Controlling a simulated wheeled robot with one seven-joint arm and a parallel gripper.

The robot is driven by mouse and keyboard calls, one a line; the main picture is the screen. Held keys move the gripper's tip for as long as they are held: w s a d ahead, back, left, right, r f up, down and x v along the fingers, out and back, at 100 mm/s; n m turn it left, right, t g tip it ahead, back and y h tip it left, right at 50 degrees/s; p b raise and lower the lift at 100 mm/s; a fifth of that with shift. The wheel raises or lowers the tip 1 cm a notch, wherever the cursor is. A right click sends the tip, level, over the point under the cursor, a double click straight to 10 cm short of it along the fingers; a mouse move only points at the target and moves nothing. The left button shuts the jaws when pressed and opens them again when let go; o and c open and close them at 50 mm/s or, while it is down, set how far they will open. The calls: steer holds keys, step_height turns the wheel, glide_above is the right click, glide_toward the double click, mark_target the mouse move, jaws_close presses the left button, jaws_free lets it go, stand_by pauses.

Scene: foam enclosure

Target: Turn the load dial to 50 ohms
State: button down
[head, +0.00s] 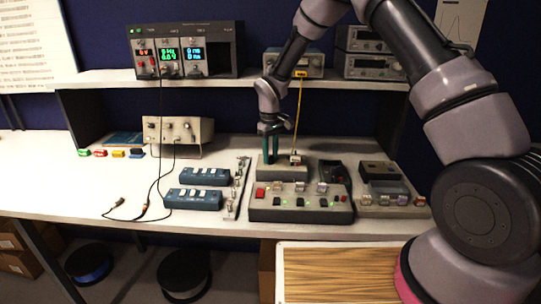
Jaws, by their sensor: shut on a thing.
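My gripper (270,158) reaches down from the back with its two teal fingers pointing at the bench. The fingertips are at the left part of the raised block of a grey control unit (300,213), shut on what seems to be the load dial. The dial is small and mostly hidden by the fingers, and its scale and setting cannot be read. A small fitting with a yellow cable (296,158) sits on the same block, just right of the fingers.
Two blue boxes (193,199) and a strip of connectors (238,187) lie left of the unit. A second grey unit (393,210) stands close on its right. A shelf (110,79) with instruments hangs above. The bench's left part is mostly clear.

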mark_target(271, 157)
stand_by(0.4)
steer(key=c, duration=0.5)
jaws_free()
steer(key=shift+c, duration=0.2)
step_height(271, 157, up, 11)
